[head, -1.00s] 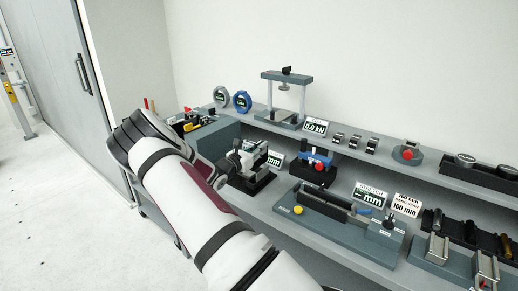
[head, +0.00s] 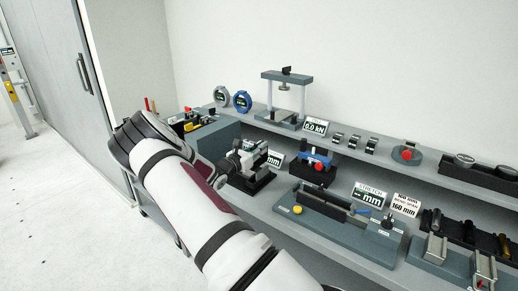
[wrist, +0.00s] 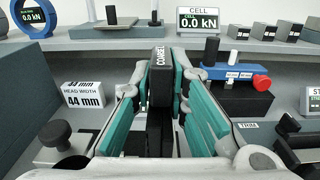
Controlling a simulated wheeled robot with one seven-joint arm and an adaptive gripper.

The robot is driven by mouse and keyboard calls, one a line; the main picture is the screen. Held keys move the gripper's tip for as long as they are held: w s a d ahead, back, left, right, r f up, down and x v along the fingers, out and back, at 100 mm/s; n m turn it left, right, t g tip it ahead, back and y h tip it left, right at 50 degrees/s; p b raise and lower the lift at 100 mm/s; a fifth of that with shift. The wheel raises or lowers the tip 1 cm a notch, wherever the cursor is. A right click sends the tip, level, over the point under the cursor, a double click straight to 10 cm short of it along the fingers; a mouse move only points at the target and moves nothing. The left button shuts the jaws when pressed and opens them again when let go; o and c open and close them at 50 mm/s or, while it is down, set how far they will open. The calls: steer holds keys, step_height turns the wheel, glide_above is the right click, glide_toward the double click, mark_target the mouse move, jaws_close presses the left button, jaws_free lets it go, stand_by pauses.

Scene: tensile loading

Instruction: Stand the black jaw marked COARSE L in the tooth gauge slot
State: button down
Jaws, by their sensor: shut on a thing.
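The black jaw (wrist: 161,72) stands upright between the teal-padded fingers of my gripper (wrist: 160,95) in the wrist view. White lettering reading COARSE shows on its near edge; the rest is hard to read. My gripper is shut on it. Dark parts show below the jaw between the fingers, and I cannot tell whether they belong to the jaw or to a fixture. In the head view my gripper (head: 238,160) is low over a black fixture (head: 250,181) on the bench, partly hidden by my arm. I cannot make out the tooth gauge slot for certain.
A sign reading 44 mm head width (wrist: 83,95) stands left of my gripper. A blue gauge with a red knob (wrist: 235,75) stands to the right. The raised shelf behind carries a 0.0 kN cell display (wrist: 212,20). A stretch fixture (head: 340,212) lies farther right.

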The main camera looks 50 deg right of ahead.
mark_target(261, 163)
steer(key=shift+f+b, duration=0.75)
steer(key=shift+f, duration=2.65)
stand_by(0.4)
steer(key=c, duration=1.5)
jaws_free()
steer(key=shift+f, duration=0.1)
steer(key=shift+s+a+f, duration=0.1)
steer(key=shift+f, duration=0.1)
steer(key=a, duration=1.2)
steer(key=shift+s+r, duration=0.25)
steer(key=shift+s, duration=0.1)
